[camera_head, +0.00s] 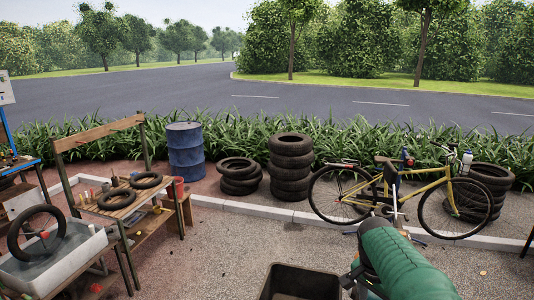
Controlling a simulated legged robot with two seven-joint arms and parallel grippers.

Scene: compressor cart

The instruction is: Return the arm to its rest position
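No arm comes in from the left.
A black open bin (300,283) stands at the bottom middle. A yellow bicycle (432,188) is at the right, near a tire stack (290,167) and a blue barrel (186,150). A wooden bench (118,212) and a grey water tub (52,262) stand left. Gravel between is mostly clear.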

